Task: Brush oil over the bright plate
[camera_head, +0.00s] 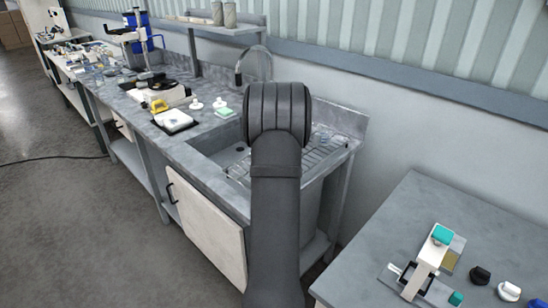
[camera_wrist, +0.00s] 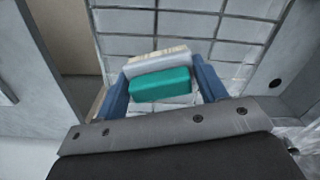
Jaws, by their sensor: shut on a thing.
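My gripper (camera_wrist: 160,76) shows in the wrist view with two blue fingers, shut on a brush. The brush has a teal block (camera_wrist: 161,86), a grey band and a pale bristle edge (camera_wrist: 157,52) on its far side. It seems to touch nothing else, though its far side is hard to judge. In the head view my own arm hides the gripper and brush. I cannot identify the bright plate for certain. A small yellowish plate (camera_head: 450,259) lies beside a white, teal-topped device (camera_head: 430,262) on the right table.
The sink bench (camera_head: 200,150) has a basin, a wire rack (camera_head: 320,158) and a tap (camera_head: 252,62). Black, white and blue knobs (camera_head: 509,291) sit on the right table (camera_head: 400,225), whose left part is clear.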

